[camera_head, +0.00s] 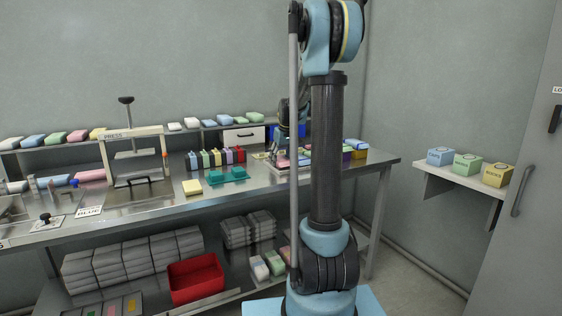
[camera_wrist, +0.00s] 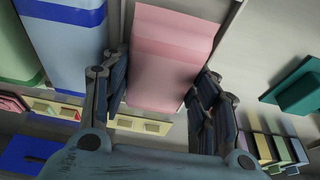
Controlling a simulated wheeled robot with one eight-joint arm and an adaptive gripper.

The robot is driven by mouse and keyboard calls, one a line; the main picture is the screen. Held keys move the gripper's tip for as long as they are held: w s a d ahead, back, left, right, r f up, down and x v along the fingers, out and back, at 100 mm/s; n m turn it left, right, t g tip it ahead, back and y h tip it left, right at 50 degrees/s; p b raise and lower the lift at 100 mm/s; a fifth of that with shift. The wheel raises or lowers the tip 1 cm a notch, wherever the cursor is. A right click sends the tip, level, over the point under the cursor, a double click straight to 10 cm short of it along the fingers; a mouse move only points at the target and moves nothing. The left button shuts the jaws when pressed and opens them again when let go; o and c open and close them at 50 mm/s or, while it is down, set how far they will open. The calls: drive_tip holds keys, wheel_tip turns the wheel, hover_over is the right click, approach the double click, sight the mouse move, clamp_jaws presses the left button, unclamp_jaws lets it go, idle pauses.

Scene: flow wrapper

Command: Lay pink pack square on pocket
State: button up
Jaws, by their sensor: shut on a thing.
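The pink pack (camera_wrist: 172,52) is held between the two dark fingers of my gripper (camera_wrist: 160,88) in the wrist view. In the head view my gripper (camera_head: 283,150) is over the right part of the steel bench, partly behind my own arm. The pack is too small and covered there to make out surely. I cannot pick out the pocket for certain in either view; part of the bench there is hidden by my arm.
A teal tray (camera_head: 227,176) stands on the bench left of my gripper, with a row of coloured packs (camera_head: 216,159) behind it. A press (camera_head: 135,155) stands further left.

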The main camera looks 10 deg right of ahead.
drive_tip(key=shift+s+f, duration=0.1)
drive_tip(key=o, duration=1.2)
drive_tip(key=shift+f, duration=0.1)
drive_tip(key=shift+c, duration=0.2)
drive_tip(key=v, duration=1.1)
drive_tip(key=shift+r, duration=0.45)
drive_tip(key=s+f+m, duration=0.1)
drive_tip(key=s+f, duration=0.6)
drive_tip(key=s, duration=0.6)
drive_tip(key=s+f+m, duration=0.1)
drive_tip(key=s+f, duration=0.6)
drive_tip(key=s, duration=0.7)
drive_tip(key=s+f+m+g+h, duration=0.1)
drive_tip(key=s+f, duration=0.6)
drive_tip(key=s, duration=0.6)
drive_tip(key=shift+s+a, duration=0.35)
drive_tip(key=shift+a, duration=0.1)
